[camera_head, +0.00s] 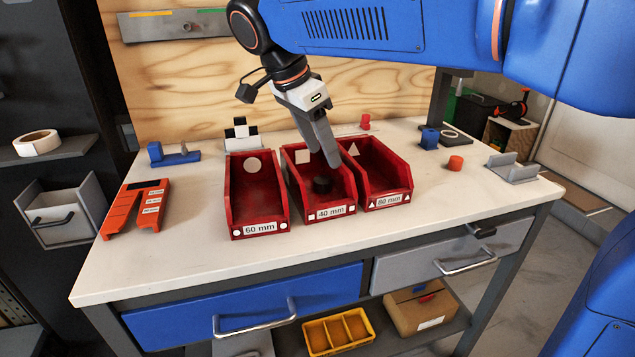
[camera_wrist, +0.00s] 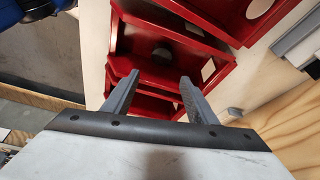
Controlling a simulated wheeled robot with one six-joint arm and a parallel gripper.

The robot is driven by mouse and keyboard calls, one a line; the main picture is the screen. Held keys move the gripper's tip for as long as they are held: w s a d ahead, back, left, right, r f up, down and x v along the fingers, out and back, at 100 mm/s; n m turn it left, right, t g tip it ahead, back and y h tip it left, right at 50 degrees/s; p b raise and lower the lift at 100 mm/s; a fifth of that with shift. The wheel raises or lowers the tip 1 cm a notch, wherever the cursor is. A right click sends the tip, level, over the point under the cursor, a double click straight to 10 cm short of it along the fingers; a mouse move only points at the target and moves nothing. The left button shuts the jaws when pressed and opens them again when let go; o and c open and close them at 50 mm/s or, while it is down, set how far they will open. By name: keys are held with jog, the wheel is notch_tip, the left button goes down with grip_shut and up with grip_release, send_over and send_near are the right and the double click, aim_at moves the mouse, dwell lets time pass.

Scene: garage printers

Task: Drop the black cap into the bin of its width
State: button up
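The black cap (camera_head: 322,184) lies on the floor of the middle red bin, labelled 40 mm (camera_head: 341,210), near its front. In the wrist view a dark round shape, likely the cap (camera_wrist: 162,53), shows in the middle bin. The 60 mm bin (camera_head: 257,228) stands to its left and the 80 mm bin (camera_head: 391,199) to its right; both look empty. My gripper (camera_head: 326,158) hangs over the 40 mm bin, above and apart from the cap. In the wrist view its two fingers (camera_wrist: 160,78) are spread with nothing between them.
An orange slotted gauge (camera_head: 117,206) lies on the worktop (camera_head: 180,255) at left. A blue holder (camera_head: 172,156) is behind it. A red cap (camera_head: 455,163), a blue part (camera_head: 429,138) and a grey stand (camera_head: 512,169) are at right. The front of the worktop is clear.

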jog(key=v, duration=1.7)
jog(key=shift+r, duration=0.25)
